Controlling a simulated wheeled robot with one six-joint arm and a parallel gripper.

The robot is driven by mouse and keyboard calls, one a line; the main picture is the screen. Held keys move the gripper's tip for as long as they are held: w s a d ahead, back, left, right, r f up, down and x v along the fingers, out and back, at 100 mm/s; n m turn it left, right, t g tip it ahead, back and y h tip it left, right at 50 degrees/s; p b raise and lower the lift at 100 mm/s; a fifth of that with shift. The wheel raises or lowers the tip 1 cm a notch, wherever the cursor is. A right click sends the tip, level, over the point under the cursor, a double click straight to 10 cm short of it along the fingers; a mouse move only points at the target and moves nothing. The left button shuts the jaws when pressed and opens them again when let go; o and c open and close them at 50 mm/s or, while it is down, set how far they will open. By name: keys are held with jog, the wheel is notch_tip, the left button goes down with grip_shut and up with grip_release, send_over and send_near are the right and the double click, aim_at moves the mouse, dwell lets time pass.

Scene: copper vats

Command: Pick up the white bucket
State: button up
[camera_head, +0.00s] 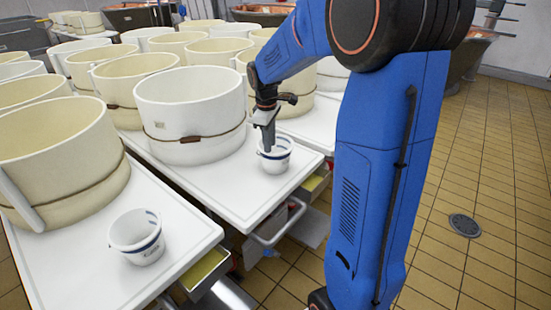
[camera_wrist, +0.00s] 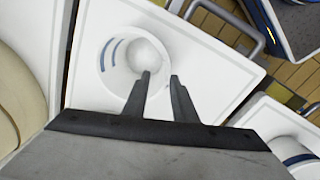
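A small white bucket with blue bands (camera_head: 278,160) stands upright near the front end of the middle white table. My gripper (camera_head: 268,145) points down at it, with the fingertips at its rim. In the wrist view the bucket (camera_wrist: 118,82) lies under my gripper (camera_wrist: 161,75). The fingers are apart, with one over the bucket's opening and the other by its right rim. I cannot tell how deep the fingers reach or whether they touch. A second similar bucket (camera_head: 137,250) stands on the left table; it is apart from my gripper.
Several more vats fill the tables behind. A metal rail (camera_head: 275,235) and a yellow bin (camera_head: 203,270) are below the table ends. Tiled floor (camera_head: 490,180) is open at right.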

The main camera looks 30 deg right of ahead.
send_over(270, 163)
notch_tip(270, 163, down, 5)
jog(key=shift+d+r, duration=0.1)
jog(key=shift+d, duration=0.05)
notch_tip(270, 163, down, 4)
jog(key=shift+f, duration=0.65)
grip_shut()
